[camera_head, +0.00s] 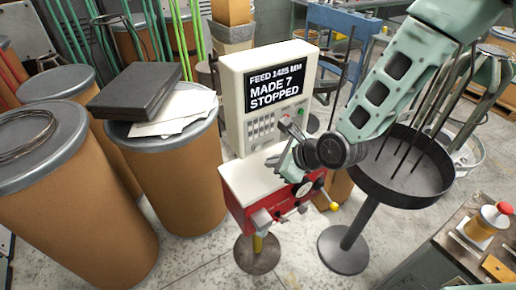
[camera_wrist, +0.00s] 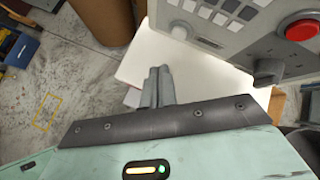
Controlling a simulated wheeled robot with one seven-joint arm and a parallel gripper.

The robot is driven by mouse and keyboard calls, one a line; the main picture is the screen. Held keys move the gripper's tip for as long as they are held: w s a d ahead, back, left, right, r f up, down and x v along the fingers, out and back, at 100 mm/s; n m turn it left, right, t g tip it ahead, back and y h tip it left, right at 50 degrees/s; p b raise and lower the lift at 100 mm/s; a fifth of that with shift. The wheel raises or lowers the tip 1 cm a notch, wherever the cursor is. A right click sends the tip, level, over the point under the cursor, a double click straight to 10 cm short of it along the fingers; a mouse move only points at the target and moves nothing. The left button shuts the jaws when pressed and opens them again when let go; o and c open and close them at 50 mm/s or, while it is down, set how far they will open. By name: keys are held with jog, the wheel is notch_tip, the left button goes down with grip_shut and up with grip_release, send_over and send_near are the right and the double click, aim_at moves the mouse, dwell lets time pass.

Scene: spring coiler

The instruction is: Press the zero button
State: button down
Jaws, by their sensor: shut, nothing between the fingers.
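The spring coiler's pale control box (camera_head: 236,110) stands upright on a red and white base. Its screen (camera_head: 275,87) reads "FEED 1425 MM", "MADE 7", "STOPPED". Below the screen is a block of small grey keys (camera_head: 262,128); it also shows at the top of the wrist view (camera_wrist: 228,12). I cannot read which key is the zero button. My gripper (camera_head: 280,160) is shut and empty, in front of the panel's lower part. In the wrist view its closed fingers (camera_wrist: 160,78) are over the white top of the base, apart from the keys.
A red push button (camera_wrist: 302,30) and a dark knob (camera_wrist: 268,70) stick out at the panel's right. A round black tray (camera_head: 400,190) with upright rods stands to the right. Brown drums (camera_head: 70,190) crowd the left, one bearing a black case (camera_head: 145,90).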

jog(key=shift+w+a, duration=0.4)
jog(key=shift+w, duration=0.25)
jog(key=shift+w+a, duration=0.4)
jog(key=shift+w, duration=0.2)
jog(key=shift+w+a, duration=0.1)
dwell(1.1)
jog(key=shift+w+a, duration=0.1)
jog(key=shift+w, duration=0.15)
jog(key=shift+w+a, duration=0.25)
jog(key=shift+w, duration=0.05)
dwell(0.8)
jog(key=shift+s, duration=0.1)
jog(key=shift+s+d, duration=0.45)
jog(key=shift+s, duration=0.1)
jog(key=shift+s, duration=0.1)
jog(key=s+d, duration=0.1)
jog(key=s, duration=0.1)
jog(key=s+d, duration=0.1)
jog(key=s, duration=0.1)
jog(key=shift+d+p, duration=0.3)
jog(key=shift+d, duration=0.1)
